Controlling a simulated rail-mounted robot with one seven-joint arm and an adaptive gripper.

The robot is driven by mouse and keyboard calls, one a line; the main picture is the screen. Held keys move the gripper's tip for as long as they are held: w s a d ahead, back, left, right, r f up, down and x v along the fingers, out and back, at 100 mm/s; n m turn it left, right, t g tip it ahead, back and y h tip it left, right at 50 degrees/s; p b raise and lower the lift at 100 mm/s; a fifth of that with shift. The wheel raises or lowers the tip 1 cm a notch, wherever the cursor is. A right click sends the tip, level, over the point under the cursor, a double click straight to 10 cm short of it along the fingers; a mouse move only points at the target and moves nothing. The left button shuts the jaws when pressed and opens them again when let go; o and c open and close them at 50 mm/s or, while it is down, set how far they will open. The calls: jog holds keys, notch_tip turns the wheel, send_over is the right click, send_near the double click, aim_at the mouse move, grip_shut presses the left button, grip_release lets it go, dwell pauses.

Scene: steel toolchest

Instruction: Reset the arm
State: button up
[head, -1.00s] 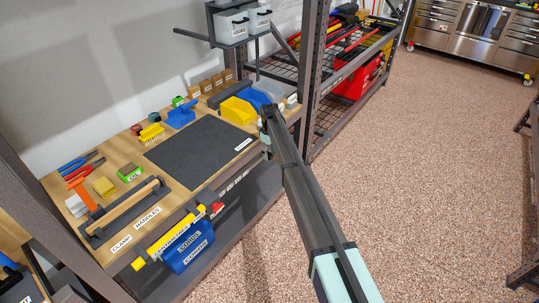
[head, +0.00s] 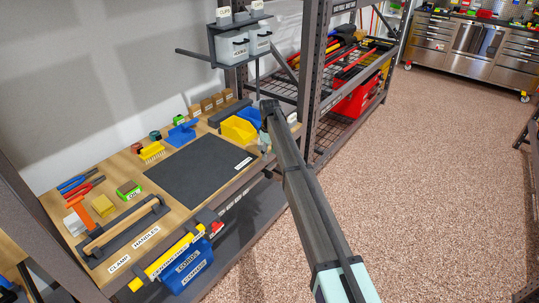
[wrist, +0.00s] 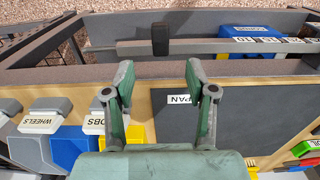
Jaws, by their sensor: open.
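My arm stretches from the lower right of the head view toward the workbench shelf (head: 185,222). My gripper is mostly hidden there behind my own arm, near the shelf's right front edge. In the wrist view my gripper (wrist: 159,78) is open, its two greenish fingers apart with nothing between them. It is over the front part of the wooden shelf, beside the dark mat (wrist: 250,100) and its "PAN" label (wrist: 180,99).
Yellow (head: 238,129) and blue bins stand close to my arm. Grey bins (head: 233,48) hang above at the back. A long wooden handle (head: 127,223) lies at the shelf's left front. A dark upright (head: 312,80) stands right of my arm. The speckled floor (head: 430,180) is clear.

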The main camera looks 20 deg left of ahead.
jog(key=s+d+f+m+g, duration=0.1)
jog(key=s+d+f+m, duration=0.4)
jog(key=s+d+f, duration=1.05)
jog(key=s+d+f+m+g, duration=0.1)
jog(key=s+d+f+m, duration=0.4)
jog(key=s+d+f, duration=1)
jog(key=s+d+f+m+g, duration=0.1)
jog(key=s+d, duration=0.6)
jog(key=s, duration=0.5)
jog(key=s+d+f+m+g, duration=0.1)
jog(key=s+d, duration=0.5)
jog(key=s, duration=0.6)
jog(key=s+d+f+m+g, duration=0.1)
jog(key=s+d+m+g, duration=0.1)
jog(key=s+d, duration=0.5)
jog(key=s, duration=0.5)
jog(key=shift+s+d+f+m+g, duration=0.3)
jog(key=shift+s+d+f+g, duration=0.05)
jog(key=shift+g, duration=0.05)
